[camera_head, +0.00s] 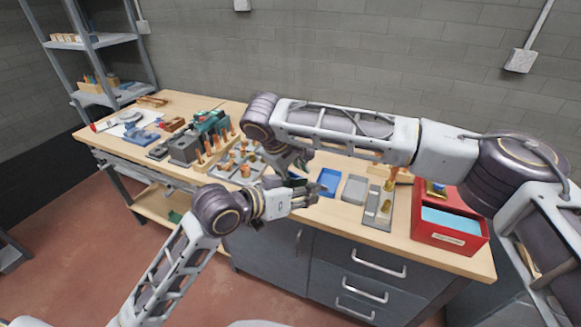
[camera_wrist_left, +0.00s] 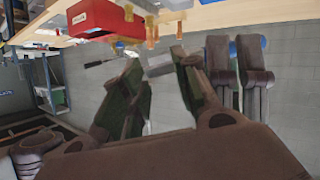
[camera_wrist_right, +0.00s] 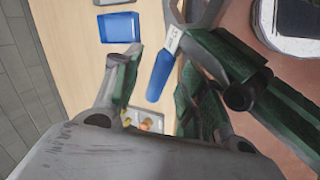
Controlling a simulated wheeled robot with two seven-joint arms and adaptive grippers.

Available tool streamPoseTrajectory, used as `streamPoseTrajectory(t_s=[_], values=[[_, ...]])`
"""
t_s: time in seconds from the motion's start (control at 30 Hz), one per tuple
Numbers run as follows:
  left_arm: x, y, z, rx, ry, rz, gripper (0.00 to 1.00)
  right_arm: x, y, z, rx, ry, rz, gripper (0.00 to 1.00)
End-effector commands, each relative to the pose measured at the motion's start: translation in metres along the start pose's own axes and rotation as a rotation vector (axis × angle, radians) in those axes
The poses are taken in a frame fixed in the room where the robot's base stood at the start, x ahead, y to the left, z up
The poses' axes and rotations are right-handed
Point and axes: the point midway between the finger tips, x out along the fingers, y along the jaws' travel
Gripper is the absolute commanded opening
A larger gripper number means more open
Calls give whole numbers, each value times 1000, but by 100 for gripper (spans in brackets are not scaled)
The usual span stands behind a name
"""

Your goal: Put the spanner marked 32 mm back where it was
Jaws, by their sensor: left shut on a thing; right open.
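A spanner with a blue handle (camera_wrist_right: 158,76) and a pale tag shows in the right wrist view; I cannot read its marking. My left gripper (camera_head: 303,196) is shut on it near the front edge of the bench. In the left wrist view the left fingers (camera_wrist_left: 162,78) are close up, with a pale grey part between them. My right gripper (camera_head: 292,172) is open just above and behind the left one. In the right wrist view its fingers (camera_wrist_right: 186,62) stand apart on either side of the blue handle. The spanner is mostly hidden by the grippers in the head view.
A blue tray (camera_head: 329,184), a grey tray (camera_head: 354,189) and a grey holder with brass parts (camera_head: 372,221) lie right of the grippers. A red box (camera_head: 449,239) stands at the right end. Copper fittings and tools crowd the left of the wooden bench (camera_head: 465,266).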

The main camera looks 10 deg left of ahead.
Motion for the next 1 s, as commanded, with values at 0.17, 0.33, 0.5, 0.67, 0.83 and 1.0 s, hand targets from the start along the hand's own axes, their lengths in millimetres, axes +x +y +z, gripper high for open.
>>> streamPoseTrajectory(t_s=[0.17,0.33,0.5,0.67,0.83,1.0], values=[[0,0,-1,1,2,0,1,7,0,0,0,1,0,42],[0,0,-1,1,2,0,1,8,0,0,0,1,0,42],[0,0,-1,1,2,0,1,8,0,0,0,1,0,38],[0,0,-1,1,2,0,1,8,0,0,0,1,0,18],[0,0,0,0,1,0,1,8,0,0,0,1,0,0],[0,0,0,0,1,0,43,8,0,0,0,1,1,0]])
